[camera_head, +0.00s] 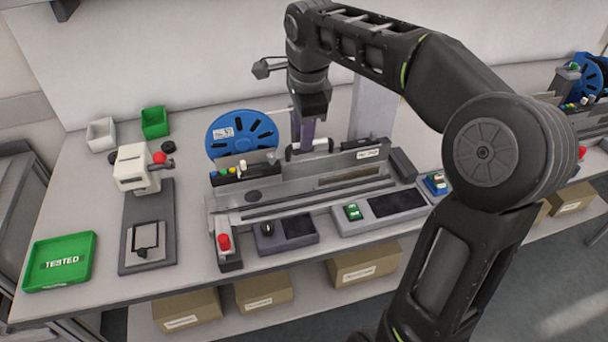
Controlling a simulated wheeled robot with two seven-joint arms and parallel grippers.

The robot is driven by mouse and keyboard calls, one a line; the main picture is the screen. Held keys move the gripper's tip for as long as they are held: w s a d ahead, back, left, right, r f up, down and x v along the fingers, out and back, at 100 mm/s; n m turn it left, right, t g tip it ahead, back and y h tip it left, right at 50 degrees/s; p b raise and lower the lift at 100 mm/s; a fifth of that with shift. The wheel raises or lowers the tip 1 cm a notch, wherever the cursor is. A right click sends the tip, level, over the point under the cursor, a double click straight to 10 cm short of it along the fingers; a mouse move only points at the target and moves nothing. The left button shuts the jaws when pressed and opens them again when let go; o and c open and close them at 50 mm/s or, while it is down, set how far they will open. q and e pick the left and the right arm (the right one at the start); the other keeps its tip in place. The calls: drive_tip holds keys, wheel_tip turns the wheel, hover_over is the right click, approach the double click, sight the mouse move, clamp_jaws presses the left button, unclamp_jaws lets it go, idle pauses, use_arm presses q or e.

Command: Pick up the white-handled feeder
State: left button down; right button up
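My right arm comes in from the right and arches over the bench. Its gripper (304,138) points down at the back of the grey test fixture (320,190), just behind its long rail. A short handle bar (320,143) with dark ends and a pale middle shows right at the fingertips. It appears to belong to the feeder held along the fixture, with a blue reel (242,135) to its left. The fingers overlap the handle in the picture. I cannot tell whether they are closed on it or only touch it. My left gripper is not in view.
A white-headed press (137,168) on a dark base stands left of the fixture. A green tray marked TESTED (60,262) lies at the front left. Small white (101,134) and green (155,122) bins stand behind. Cardboard boxes (364,263) sit on a lower shelf.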

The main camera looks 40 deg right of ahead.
hover_over(302, 169)
drive_tip(key=w+d, duration=0.1)
wheel_tip(302, 169, down, 5)
drive_tip(key=shift+r+p, duration=0.15)
drive_tip(key=shift+p, duration=0.2)
drive_tip(key=shift+c, duration=0.4)
clamp_jaws()
idle(0.9)
drive_tip(key=shift+r, duration=0.15)
